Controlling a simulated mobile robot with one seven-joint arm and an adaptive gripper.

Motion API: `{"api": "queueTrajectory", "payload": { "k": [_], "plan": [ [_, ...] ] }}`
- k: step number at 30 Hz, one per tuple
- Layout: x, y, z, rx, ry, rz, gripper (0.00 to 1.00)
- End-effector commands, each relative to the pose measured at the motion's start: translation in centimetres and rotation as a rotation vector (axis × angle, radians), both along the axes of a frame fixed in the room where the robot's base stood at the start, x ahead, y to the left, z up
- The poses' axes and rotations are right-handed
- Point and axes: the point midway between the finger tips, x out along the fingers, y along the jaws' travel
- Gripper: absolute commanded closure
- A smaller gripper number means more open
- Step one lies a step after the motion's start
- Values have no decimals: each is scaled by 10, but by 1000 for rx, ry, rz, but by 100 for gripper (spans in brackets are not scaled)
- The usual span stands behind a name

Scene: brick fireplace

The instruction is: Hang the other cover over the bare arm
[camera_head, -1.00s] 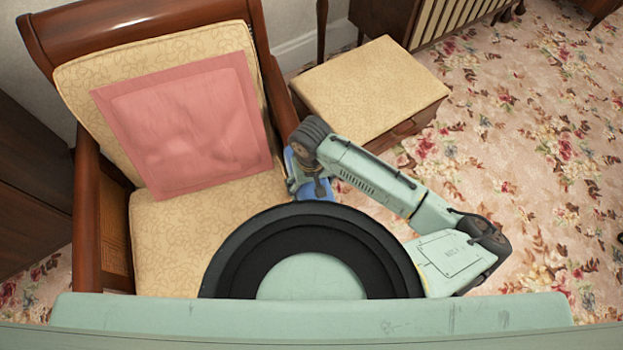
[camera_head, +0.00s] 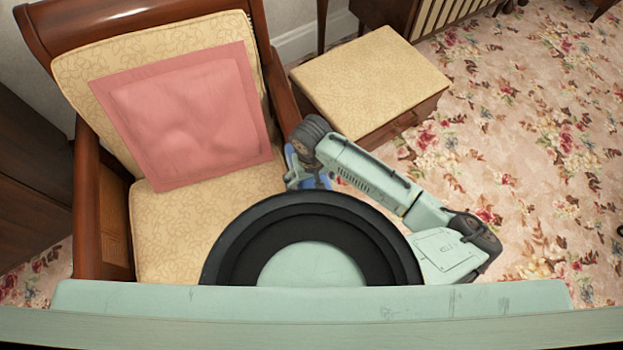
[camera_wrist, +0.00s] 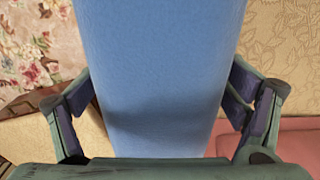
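A blue cover (camera_head: 293,172) shows beside my gripper (camera_head: 308,178) at the front of the chair's right-hand arm (camera_head: 283,100), partly hidden by my arm. In the wrist view the blue cover (camera_wrist: 160,75) fills the space between the widely spaced fingers of my gripper (camera_wrist: 165,95). The finger pads are at or very near its two edges; I cannot tell whether they press on it. Whether the cover rests on the chair arm is hidden. The chair's left-hand arm (camera_head: 87,190) is bare dark wood. No second cover is in view.
A pink cushion (camera_head: 182,115) leans on the cream chair (camera_head: 165,230). A cream-topped stool (camera_head: 370,80) stands right of the chair. Dark furniture (camera_head: 30,180) is close on the left. Flowered carpet (camera_head: 540,130) lies clear at right.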

Motion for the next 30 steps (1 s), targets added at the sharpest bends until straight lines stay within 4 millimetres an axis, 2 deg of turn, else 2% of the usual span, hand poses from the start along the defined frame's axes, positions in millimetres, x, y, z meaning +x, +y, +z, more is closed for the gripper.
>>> {"api": "queueTrajectory", "payload": {
  "k": [3, 14, 17, 30],
  "plan": [
    [0, 0, 0, 0, 0, 0, 0],
    [0, 0, 3, 0, 0, 0, 0],
    [0, 1, 15, 3, -1, 0, 0],
    [0, 1, 101, 1, -2, 1, 0]
  ]
}}
